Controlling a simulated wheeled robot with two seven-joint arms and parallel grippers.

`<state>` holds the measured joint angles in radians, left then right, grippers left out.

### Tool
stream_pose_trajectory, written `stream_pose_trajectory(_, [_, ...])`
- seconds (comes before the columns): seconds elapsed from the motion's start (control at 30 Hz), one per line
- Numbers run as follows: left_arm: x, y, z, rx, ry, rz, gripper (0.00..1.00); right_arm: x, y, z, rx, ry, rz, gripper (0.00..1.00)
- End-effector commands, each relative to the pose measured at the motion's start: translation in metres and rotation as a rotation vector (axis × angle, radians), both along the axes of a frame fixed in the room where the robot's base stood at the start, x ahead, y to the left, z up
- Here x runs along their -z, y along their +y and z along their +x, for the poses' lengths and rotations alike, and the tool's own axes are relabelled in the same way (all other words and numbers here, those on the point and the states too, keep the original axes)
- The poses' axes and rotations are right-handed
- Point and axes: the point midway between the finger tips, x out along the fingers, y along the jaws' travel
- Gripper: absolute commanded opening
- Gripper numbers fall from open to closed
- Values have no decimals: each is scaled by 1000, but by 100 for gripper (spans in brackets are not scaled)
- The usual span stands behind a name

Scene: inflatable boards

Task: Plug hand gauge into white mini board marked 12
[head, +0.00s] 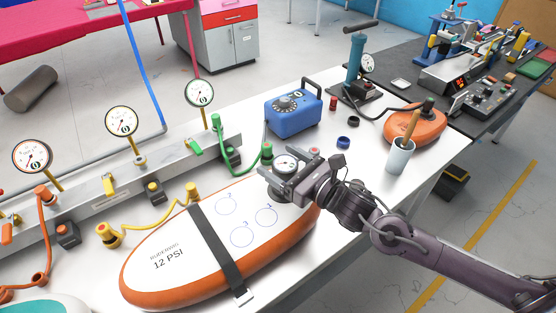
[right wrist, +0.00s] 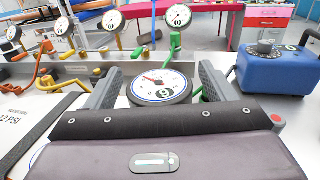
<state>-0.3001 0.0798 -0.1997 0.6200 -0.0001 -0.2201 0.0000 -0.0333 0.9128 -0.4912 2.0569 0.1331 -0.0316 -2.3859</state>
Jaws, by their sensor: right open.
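The white mini board (head: 180,240) with an orange edge lies on the table, marked 12 PSI. It has several small blue circles drawn on top and a black strap (head: 215,250) across it. The hand gauge (head: 286,162), with a round white dial, is at the board's far right end. My right gripper (head: 276,160) is open, with one finger on each side of the gauge. In the right wrist view the gauge (right wrist: 160,87) sits between the fingers, with a small gap on each side. The gauge's underside is hidden. My left gripper is not in view.
A metal rail (head: 130,190) with dial gauges and coloured hoses runs behind the board. A blue box (head: 293,106) with a dial, an upright pump (head: 356,65), a cup (head: 399,157) and an orange board (head: 415,127) stand to the right. The table's front edge is nearby.

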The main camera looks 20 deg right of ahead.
Motion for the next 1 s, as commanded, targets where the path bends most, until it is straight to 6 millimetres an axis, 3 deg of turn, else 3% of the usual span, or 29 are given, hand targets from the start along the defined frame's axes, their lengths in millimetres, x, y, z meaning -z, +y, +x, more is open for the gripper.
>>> stream_pose_trajectory(0.2, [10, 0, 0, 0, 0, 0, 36, 4, -18, -30, -2, 4, -5, 77])
stream_pose_trajectory(0.4, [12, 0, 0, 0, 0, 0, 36, 2, -29, -48, -1, 2, -2, 77])
stream_pose_trajectory(1.0, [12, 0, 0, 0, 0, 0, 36, -1, -34, -55, -1, -2, 1, 77])
